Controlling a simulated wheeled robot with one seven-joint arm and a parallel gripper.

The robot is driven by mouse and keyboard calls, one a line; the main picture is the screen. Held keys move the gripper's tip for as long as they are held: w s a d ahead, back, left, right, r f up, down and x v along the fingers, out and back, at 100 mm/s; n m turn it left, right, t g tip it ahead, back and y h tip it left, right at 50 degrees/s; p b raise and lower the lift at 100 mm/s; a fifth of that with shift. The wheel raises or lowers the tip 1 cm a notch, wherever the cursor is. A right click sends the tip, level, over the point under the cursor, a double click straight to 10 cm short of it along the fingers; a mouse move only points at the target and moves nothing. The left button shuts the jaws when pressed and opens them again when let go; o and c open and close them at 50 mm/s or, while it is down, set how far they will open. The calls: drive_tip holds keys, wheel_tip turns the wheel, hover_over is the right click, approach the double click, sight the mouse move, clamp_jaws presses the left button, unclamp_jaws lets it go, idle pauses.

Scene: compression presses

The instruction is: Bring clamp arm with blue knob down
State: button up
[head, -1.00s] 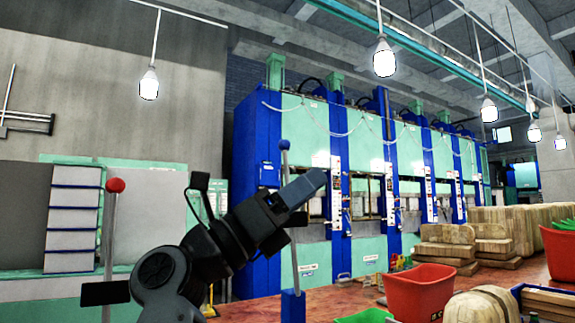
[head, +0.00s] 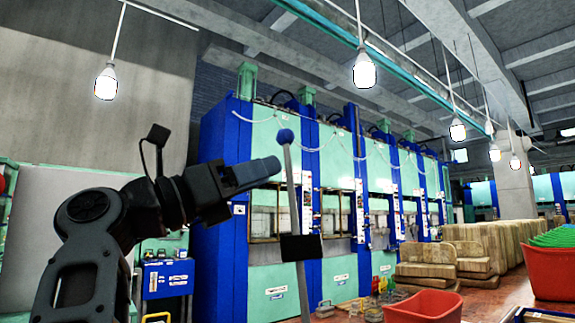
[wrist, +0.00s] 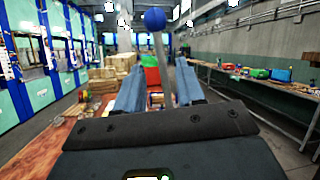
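The clamp arm is a thin upright grey rod (head: 293,200) with a round blue knob (head: 285,136) on top and a black block (head: 300,247) lower down. It stands nearly vertical, leaning slightly. My gripper (head: 268,170) is just left of the rod in the head view, a little below the knob. In the wrist view, my gripper (wrist: 160,88) has its two blue-grey fingers apart. The rod (wrist: 167,62) shows in the gap between them, with the knob (wrist: 154,19) above. I cannot tell whether the rod is inside the fingers or beyond them. The rod's base is out of view.
Blue and green presses (head: 265,195) line the back. A red bin (head: 425,306) and stacked tan blocks (head: 480,245) stand at the right. The wrist view shows a long bench (wrist: 265,90) along the right wall.

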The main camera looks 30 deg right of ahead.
drive_tip(key=p+x, duration=0.1)
drive_tip(key=x, duration=0.6)
drive_tip(key=shift+d, duration=0.25)
drive_tip(key=shift+s+r, duration=0.1)
clamp_jaws()
